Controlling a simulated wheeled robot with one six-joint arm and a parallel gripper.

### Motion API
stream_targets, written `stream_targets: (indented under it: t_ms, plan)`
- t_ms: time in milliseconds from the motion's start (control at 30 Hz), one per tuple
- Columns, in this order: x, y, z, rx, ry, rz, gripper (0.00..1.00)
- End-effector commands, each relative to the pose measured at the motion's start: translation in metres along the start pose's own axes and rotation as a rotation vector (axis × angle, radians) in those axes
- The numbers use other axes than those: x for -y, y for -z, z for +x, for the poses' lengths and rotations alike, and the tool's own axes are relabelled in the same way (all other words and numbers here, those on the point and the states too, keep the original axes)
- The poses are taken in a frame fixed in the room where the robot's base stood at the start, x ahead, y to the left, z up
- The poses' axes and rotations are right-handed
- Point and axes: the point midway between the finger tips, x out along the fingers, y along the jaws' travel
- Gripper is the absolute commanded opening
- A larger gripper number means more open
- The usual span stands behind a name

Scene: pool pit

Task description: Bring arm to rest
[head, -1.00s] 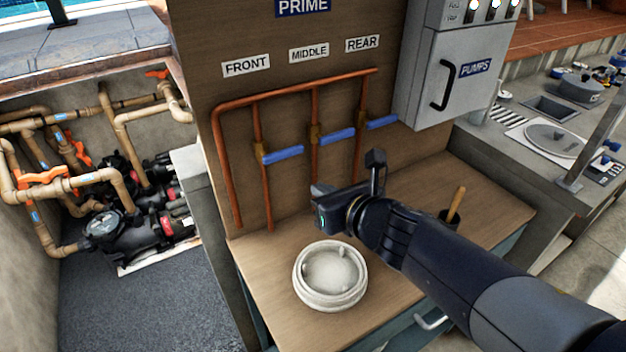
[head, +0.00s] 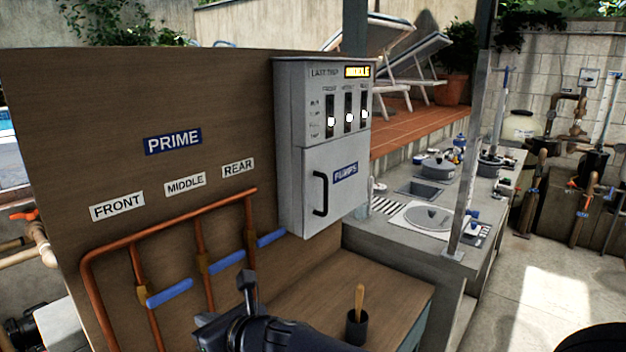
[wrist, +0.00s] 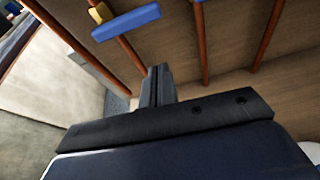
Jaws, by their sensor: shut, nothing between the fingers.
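My gripper (head: 222,318) is low in the head view, over the wooden bench top and in front of the copper pipes. In the wrist view its fingers (wrist: 156,88) are together with nothing between them. A blue valve handle (wrist: 127,22) on a copper pipe lies beyond the fingers in the wrist view, apart from them. In the head view three blue handles show on the pipes: front (head: 169,293), middle (head: 227,262) and rear (head: 271,238).
A grey PUMPS cabinet (head: 335,190) hangs on the wooden panel (head: 60,130), right of the pipes. A dark cup (head: 356,328) with a wooden-handled tool stands on the bench (head: 400,295). A stone counter (head: 480,215) with a metal post is farther right.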

Motion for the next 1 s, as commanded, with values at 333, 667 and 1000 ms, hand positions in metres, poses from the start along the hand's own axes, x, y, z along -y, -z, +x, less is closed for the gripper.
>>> stream_targets:
  t_ms: [333, 667, 1000]
  plan:
    - [0.0, -0.015, 0.043, 0.003, -0.002, -0.001, 0.0]
    - [-0.002, -0.032, 0.033, 0.013, -0.006, -0.002, 0.0]
    - [-0.002, -0.032, 0.032, 0.015, -0.006, -0.003, 0.0]
